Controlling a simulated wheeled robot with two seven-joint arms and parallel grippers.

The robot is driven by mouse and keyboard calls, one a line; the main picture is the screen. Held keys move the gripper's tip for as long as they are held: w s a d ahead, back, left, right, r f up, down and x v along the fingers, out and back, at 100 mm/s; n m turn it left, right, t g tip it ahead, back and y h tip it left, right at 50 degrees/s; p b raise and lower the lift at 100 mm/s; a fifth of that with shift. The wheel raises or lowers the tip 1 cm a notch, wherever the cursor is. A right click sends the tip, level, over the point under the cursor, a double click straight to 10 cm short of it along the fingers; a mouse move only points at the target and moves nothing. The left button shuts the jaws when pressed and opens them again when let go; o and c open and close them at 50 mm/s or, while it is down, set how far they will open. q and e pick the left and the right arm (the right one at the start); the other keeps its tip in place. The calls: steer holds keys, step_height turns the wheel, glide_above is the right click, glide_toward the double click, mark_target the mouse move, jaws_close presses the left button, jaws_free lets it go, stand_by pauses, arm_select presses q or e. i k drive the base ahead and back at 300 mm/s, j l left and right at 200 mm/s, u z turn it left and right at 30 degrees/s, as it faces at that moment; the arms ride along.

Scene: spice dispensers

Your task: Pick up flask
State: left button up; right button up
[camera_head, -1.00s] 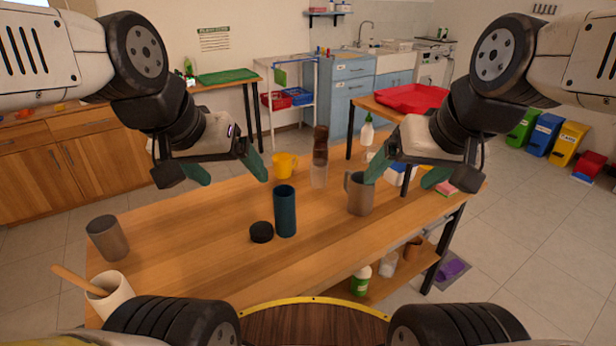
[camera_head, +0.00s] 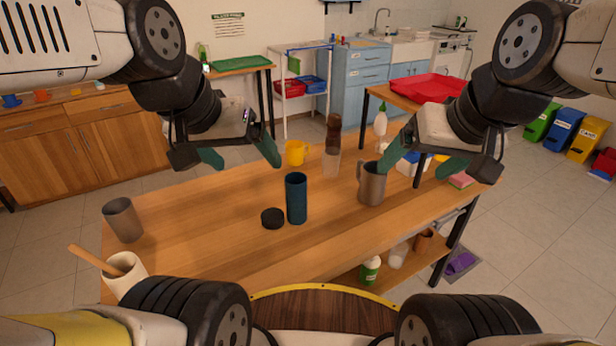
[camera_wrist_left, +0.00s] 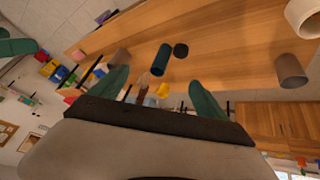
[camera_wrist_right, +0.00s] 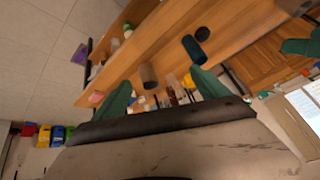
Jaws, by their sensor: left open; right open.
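The flask (camera_head: 296,199) is a dark blue-teal cylinder standing upright on the wooden table, with a round black lid (camera_head: 272,218) lying beside it on its left. The flask and lid also show in the left wrist view (camera_wrist_left: 162,59) and in the right wrist view (camera_wrist_right: 193,49). My left gripper (camera_head: 240,158) is open and empty, above the table, to the left of and higher than the flask. Neither gripper touches the flask.
A yellow mug (camera_head: 296,152), a clear glass (camera_head: 332,163) and a brown grinder (camera_head: 333,130) stand behind the flask. A grey cup (camera_head: 123,220) and a cream pot with a wooden stick (camera_head: 127,271) are at the left. The table's front middle is clear.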

mark_target(296, 200)
steer(key=i+l, duration=0.1)
steer(key=l, duration=0.4)
steer(key=i+l+u, duration=0.1)
steer(key=l, duration=0.35)
steer(key=i+l, duration=0.1)
steer(key=l, duration=0.4)
steer(key=u, duration=0.4)
steer(key=l+u, duration=0.15)
steer(key=u, duration=0.25)
steer(key=i+u, duration=0.1)
steer(key=u, duration=0.3)
steer(key=l+u, duration=0.15)
steer(key=u, duration=0.25)
steer(key=l, duration=0.45)
